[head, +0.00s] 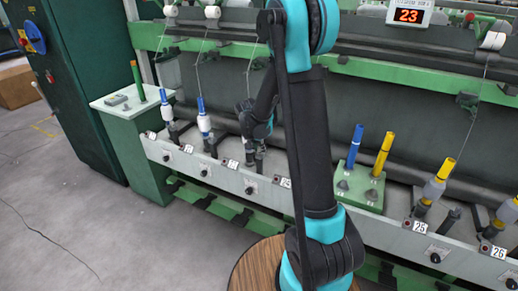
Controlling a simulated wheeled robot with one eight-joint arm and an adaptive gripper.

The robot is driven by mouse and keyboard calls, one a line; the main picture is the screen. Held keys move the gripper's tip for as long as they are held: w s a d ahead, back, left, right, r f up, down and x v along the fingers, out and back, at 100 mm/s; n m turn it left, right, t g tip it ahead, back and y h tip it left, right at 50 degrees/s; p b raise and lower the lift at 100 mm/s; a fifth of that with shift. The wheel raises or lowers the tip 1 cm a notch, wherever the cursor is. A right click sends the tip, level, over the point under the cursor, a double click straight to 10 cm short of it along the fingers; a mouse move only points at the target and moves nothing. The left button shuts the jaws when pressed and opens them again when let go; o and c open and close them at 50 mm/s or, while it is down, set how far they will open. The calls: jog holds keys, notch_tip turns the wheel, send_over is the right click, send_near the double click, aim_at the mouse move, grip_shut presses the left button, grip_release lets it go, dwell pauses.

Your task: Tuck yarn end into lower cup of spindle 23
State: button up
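The display (408,16) reads 23. A small plate that appears to read 23 (233,164) is on the pale front rail. Just right of it, the dark lower part of a spindle (259,164) stands behind the rail, with no bobbin visible. My gripper (250,142) is over this spindle, small and dark against the machine. Its fingers are too small and hidden to tell whether they are open or touching anything. A thin yarn (256,52) comes down from above toward it. The yarn end and lower cup cannot be made out.
Blue-topped bobbins (204,117) stand left of my gripper, and yellow bobbins (433,183) stand at right. A green stand (359,188) holds a blue and a yellow tube. A green side cabinet (130,108) is at left. Grey floor is clear at lower left.

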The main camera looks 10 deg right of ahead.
jog(key=shift+o, duration=1)
jog(key=shift+r, duration=0.1)
jog(key=v, duration=1.2)
jog(key=shift+w+d, duration=0.1)
jog(key=shift+c, duration=0.6)
